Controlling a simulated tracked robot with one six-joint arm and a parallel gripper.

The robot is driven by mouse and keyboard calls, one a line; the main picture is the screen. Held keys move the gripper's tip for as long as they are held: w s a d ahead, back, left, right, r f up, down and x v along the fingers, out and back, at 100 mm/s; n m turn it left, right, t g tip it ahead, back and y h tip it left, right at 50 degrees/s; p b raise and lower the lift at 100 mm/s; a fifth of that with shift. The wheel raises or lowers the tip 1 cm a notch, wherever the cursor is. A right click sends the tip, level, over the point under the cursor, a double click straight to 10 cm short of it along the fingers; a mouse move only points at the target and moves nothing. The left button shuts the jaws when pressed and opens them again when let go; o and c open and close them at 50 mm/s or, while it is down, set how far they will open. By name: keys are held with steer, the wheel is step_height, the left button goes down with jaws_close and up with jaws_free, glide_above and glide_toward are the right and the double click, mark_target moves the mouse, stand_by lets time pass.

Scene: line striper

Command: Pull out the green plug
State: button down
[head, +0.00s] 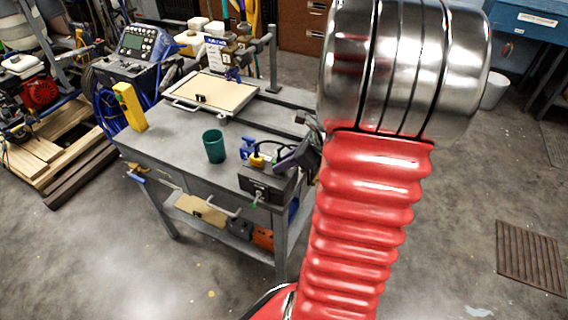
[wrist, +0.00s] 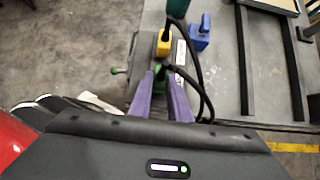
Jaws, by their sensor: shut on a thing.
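My gripper (wrist: 161,76) has two purple fingers and is shut on the green plug (wrist: 160,69), of which only a little green shows between the fingertips. A dark cable loops away to the right of it. A yellow plug (wrist: 163,46) sits just beyond the fingertips, and it shows in the head view (head: 257,161) on the dark socket box (head: 266,184). In the head view my gripper (head: 282,163) is over the right part of that box, and the green plug is hidden. I cannot tell whether the green plug is still seated.
The box stands at the near edge of a grey workbench (head: 180,140). A green-handled lever (wrist: 118,71) sticks out from its side. A blue object (head: 247,148), a teal cup (head: 214,146) and a yellow box (head: 130,107) stand nearby. A framed board (head: 215,93) lies farther back.

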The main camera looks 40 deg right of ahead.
steer(key=shift+r, duration=0.1)
stand_by(0.3)
steer(key=shift+r, duration=1.65)
